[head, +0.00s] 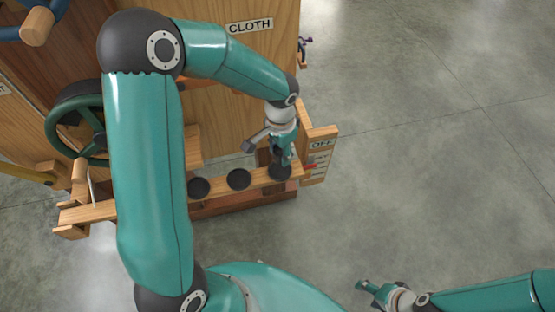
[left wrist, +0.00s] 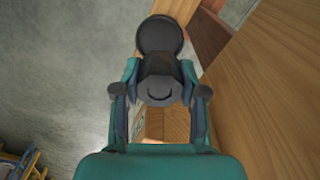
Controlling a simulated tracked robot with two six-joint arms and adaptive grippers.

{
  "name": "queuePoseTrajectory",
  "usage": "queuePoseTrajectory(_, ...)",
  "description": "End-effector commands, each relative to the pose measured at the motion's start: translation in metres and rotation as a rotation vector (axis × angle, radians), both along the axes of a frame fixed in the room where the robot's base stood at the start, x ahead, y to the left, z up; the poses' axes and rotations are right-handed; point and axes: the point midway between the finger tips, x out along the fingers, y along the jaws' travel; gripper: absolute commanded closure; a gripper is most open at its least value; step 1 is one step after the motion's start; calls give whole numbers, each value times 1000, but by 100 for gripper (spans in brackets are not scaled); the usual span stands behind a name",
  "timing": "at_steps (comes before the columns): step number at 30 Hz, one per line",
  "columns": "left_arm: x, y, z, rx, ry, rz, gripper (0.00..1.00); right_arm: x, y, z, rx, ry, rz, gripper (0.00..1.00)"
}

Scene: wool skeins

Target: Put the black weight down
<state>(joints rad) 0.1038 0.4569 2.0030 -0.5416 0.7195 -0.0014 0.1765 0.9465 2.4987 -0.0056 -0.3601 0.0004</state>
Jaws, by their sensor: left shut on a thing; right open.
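My left gripper (head: 281,160) is over the right end of a wooden rail (head: 218,184) and is shut on a black weight (head: 279,173). In the left wrist view the dark held piece (left wrist: 160,82) sits between both fingers, with a round black disc (left wrist: 160,34) just beyond it. I cannot tell whether the held weight touches the rail. Two more black round weights, one in the middle (head: 238,179) and one to the left (head: 198,187), sit on the rail. My right gripper (head: 367,294) is open and empty, low over the floor.
A wooden cabinet with a CLOTH sign (head: 249,26) stands behind the rail. A small board marked OFF (head: 320,155) is by the rail's right end, with a red piece near it. A green wheel (head: 75,125) is at the left. Grey floor (head: 440,150) is clear at the right.

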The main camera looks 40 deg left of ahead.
Motion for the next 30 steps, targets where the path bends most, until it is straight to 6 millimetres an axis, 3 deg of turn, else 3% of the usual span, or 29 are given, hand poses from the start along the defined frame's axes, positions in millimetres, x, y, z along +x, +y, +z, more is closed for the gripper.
queuePoseTrajectory(5,0,0,-12,0,1,0,100,0,0,-2,0,0,0,41)
queuePoseTrajectory(12,0,0,-43,-1,1,0,100,0,0,-6,0,0,0,41)
queuePoseTrajectory(30,1,0,-55,0,-2,0,100,0,0,-16,0,0,0,41)
